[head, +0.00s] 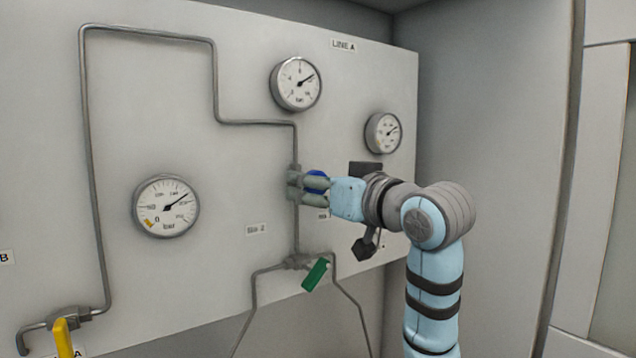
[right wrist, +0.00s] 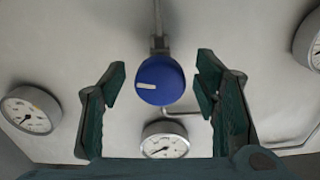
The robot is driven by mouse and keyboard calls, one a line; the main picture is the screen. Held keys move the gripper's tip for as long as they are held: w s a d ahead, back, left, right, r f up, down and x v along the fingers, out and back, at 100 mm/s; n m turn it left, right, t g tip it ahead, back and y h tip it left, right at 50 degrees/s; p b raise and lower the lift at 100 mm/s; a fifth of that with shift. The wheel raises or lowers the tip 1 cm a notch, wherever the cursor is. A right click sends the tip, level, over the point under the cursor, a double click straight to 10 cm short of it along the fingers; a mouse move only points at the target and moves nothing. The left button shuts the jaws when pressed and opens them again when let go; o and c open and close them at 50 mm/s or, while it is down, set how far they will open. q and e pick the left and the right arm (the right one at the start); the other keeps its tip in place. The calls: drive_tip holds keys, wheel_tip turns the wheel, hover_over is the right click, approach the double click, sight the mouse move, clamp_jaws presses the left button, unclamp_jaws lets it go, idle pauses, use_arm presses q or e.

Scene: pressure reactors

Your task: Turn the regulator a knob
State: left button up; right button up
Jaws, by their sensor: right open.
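The regulator knob is a round blue knob with a white pointer mark; in the right wrist view the blue knob (right wrist: 160,80) sits between the fingertips, its mark pointing left. In the head view only a bit of the blue knob (head: 317,181) shows, mostly hidden by my right gripper (head: 312,188). My right gripper reaches the panel from the right, its fingers on either side of the knob. In the right wrist view the right gripper (right wrist: 160,78) is open, with gaps between both fingers and the knob. My left gripper is not in view.
The grey panel (head: 250,180) carries a big gauge (head: 166,206) at left and two gauges (head: 296,83) (head: 383,133) above. A green valve handle (head: 315,275) sits below the knob, a yellow handle (head: 63,338) at lower left. Thin pipes run along the panel.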

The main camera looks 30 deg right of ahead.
drive_tip(key=shift+c, duration=0.3)
drive_tip(key=c, duration=1.1)
drive_tip(key=shift+r+n+p, duration=0.2)
drive_tip(key=shift+n+p, duration=0.6)
drive_tip(key=shift+p, duration=0.2)
drive_tip(key=shift+f, duration=0.1)
drive_tip(key=o, duration=1.2)
drive_tip(key=shift+c, duration=0.2)
